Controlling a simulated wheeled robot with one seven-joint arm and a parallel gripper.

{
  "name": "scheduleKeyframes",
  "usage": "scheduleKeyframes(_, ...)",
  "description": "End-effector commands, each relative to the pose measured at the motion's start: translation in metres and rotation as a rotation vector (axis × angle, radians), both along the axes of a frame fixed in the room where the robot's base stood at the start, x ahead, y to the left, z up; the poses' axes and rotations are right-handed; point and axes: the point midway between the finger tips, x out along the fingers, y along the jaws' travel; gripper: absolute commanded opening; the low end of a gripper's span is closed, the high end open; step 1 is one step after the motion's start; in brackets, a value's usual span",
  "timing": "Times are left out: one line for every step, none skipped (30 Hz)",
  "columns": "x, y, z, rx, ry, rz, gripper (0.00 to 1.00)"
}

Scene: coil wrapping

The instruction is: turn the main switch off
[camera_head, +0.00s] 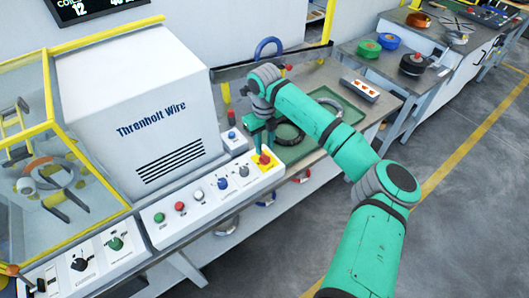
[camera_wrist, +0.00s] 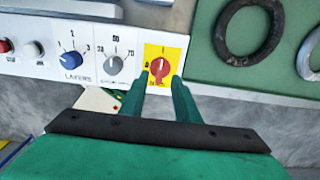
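The main switch is a red rotary knob (camera_wrist: 160,68) on a yellow plate (camera_wrist: 176,48) at the right end of the white control panel. Its handle looks roughly upright in the wrist view, toward the mark at the plate's top; fine marks are too small to read surely. In the head view the knob (camera_head: 265,158) sits just below my gripper (camera_head: 260,138). In the wrist view my gripper (camera_wrist: 160,82) has its two green fingers apart, with the knob showing between their tips. I cannot tell whether they touch it.
Left of the switch are a grey selector (camera_wrist: 113,65), the blue layers knob (camera_wrist: 71,59) and coloured push buttons (camera_head: 180,207). A green tray (camera_wrist: 205,70) with a dark coil (camera_wrist: 250,52) lies close on the right. A small blue-button box (camera_head: 233,139) stands behind the panel.

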Motion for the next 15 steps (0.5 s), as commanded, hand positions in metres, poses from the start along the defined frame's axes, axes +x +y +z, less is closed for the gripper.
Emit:
scheduleKeyframes(-0.001,0.000,-0.010,0.001,0.002,-0.001,0.29)
scheduleKeyframes(-0.001,0.000,-0.015,0.000,0.003,-0.001,0.29)
scheduleKeyframes(-0.001,0.000,-0.020,0.000,0.003,-0.002,0.29)
scheduleKeyframes(-0.001,0.000,-0.024,0.001,0.002,-0.002,0.29)
scheduleKeyframes(0.000,0.000,-0.028,0.001,0.002,-0.002,0.29)
scheduleKeyframes(0.000,0.000,-0.033,0.002,0.001,-0.002,0.29)
scheduleKeyframes(0.000,0.000,-0.036,0.002,0.001,-0.002,0.29)
scheduleKeyframes(0.000,0.000,-0.038,0.002,0.001,-0.002,0.29)
scheduleKeyframes(0.000,0.000,-0.041,0.002,0.000,-0.001,0.29)
scheduleKeyframes(0.000,0.000,-0.043,0.001,0.000,-0.001,0.29)
scheduleKeyframes(0.000,0.000,-0.044,0.001,0.000,-0.001,0.29)
scheduleKeyframes(0.000,0.000,-0.045,0.001,0.000,-0.001,0.29)
scheduleKeyframes(0.000,0.000,-0.046,0.001,-0.001,-0.001,0.29)
scheduleKeyframes(0.000,0.000,-0.047,0.001,-0.001,-0.001,0.29)
scheduleKeyframes(0.000,0.000,-0.047,0.001,-0.001,-0.001,0.29)
